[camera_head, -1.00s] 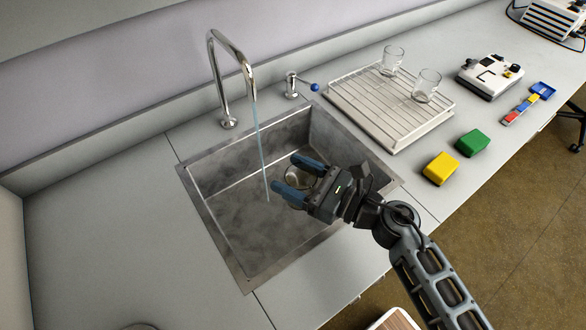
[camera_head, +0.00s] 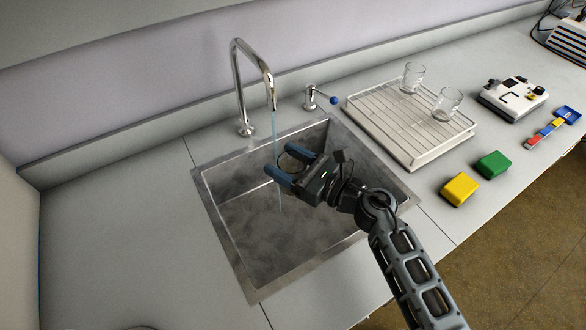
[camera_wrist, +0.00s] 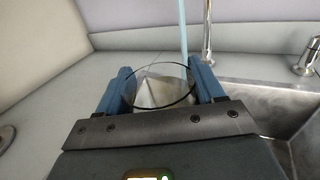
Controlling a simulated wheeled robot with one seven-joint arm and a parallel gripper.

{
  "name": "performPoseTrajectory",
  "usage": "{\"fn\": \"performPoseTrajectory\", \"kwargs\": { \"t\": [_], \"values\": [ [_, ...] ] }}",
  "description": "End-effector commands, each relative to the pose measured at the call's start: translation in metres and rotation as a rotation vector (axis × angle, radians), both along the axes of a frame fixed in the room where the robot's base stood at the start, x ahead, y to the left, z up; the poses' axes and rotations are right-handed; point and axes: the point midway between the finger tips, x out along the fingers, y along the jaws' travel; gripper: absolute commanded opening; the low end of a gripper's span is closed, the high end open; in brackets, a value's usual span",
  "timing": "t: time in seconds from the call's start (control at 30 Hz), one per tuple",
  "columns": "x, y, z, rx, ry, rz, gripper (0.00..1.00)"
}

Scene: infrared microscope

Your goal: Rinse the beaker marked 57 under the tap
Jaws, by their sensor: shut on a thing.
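My gripper (camera_head: 279,170) is shut on a clear glass beaker (camera_wrist: 160,88), with a blue finger on each side of it. In the head view the beaker's rim (camera_head: 294,158) shows between the fingers, above the sink basin (camera_head: 262,212). The chrome tap (camera_head: 240,88) stands behind the sink, and a thin blue stream of water (camera_head: 274,128) falls from its spout. In the wrist view the stream (camera_wrist: 183,35) comes down at the far right part of the beaker's rim; I cannot tell for certain whether it enters. No mark on the beaker is readable.
A small blue-tipped tap lever (camera_head: 318,97) stands right of the tap. A white drying rack (camera_head: 400,125) holds two glass beakers (camera_head: 413,77). Yellow (camera_head: 460,188) and green (camera_head: 493,164) sponges lie in front of it. The counter left of the sink is clear.

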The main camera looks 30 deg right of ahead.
Motion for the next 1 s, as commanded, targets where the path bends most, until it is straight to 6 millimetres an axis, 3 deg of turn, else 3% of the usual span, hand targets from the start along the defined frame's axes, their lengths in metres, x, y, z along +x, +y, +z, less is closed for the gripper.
{"fn": "performPoseTrajectory", "kwargs": {
  "t": [0.7, 1.0],
  "values": [
    [0.064, 0.0, -0.01, 0.0, -0.001, 0.0, 0.36],
    [0.077, 0.0, -0.012, 0.0, 0.0, 0.0, 0.36]
  ]
}}
